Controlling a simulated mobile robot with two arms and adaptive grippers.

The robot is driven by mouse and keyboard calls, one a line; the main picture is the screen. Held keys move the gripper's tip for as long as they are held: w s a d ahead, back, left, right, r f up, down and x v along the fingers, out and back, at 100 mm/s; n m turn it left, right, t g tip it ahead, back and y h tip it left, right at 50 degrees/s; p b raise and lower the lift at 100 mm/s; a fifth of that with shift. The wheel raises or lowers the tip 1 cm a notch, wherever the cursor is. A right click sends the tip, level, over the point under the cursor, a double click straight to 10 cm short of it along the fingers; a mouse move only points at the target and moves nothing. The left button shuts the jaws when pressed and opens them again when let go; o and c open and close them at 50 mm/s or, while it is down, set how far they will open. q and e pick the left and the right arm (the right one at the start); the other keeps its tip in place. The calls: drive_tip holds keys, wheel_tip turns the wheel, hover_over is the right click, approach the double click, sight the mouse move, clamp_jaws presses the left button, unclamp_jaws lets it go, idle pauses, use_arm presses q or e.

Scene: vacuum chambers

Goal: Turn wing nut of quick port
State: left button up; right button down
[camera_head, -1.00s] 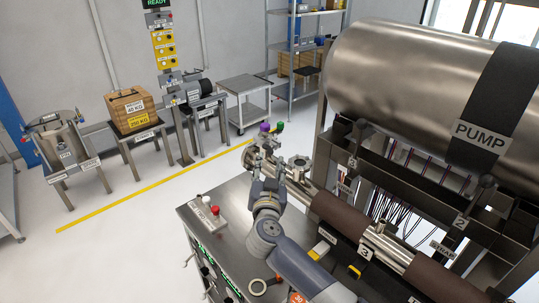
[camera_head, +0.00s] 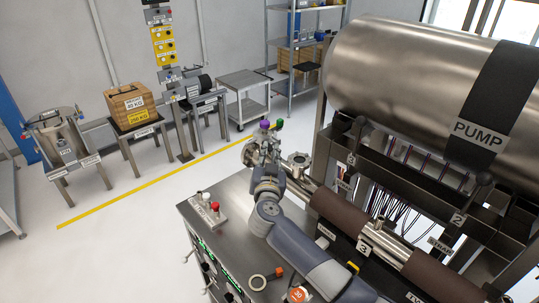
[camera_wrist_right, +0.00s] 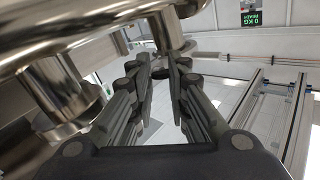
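The steel pipe end (camera_head: 250,153) with its port fittings sits left of the big pump cylinder in the head view. A purple knob (camera_head: 265,124) and a green knob (camera_head: 279,124) stand above it. The wing nut cannot be made out there. My right gripper (camera_head: 266,160) is at these fittings, partly hidden among them. In the right wrist view, its two fingers (camera_wrist_right: 161,75) stand apart with a narrow gap. A steel stem with a flange (camera_wrist_right: 172,45) lies just beyond the fingertips, and I see nothing clearly between them. My left gripper is not in view.
The pump cylinder (camera_head: 420,85) and its frame fill the right side. A flanged fitting (camera_head: 299,160) stands close right of the gripper. Open floor lies left.

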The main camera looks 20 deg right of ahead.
drive_tip(key=shift+f, duration=0.1)
drive_tip(key=shift+w+a+f+m+t+h+b, duration=0.25)
drive_tip(key=shift+m+t+h+b, duration=0.6)
drive_tip(key=shift+b, duration=1.6)
drive_tip(key=shift+w+d+f+m+t+h+b, duration=0.15)
drive_tip(key=shift+f+m+t+h+b, duration=0.2)
drive_tip(key=shift+m+b, duration=1.55)
drive_tip(key=shift+w+a+f+m+t+h+b, duration=0.1)
drive_tip(key=shift+f+m+t+h+b, duration=0.35)
drive_tip(key=shift+b, duration=2.55)
drive_tip(key=shift+r+t+h, duration=0.25)
drive_tip(key=c, duration=1.5)
unclamp_jaws()
drive_tip(key=shift+c, duration=0.2)
drive_tip(key=shift+s, duration=0.15)
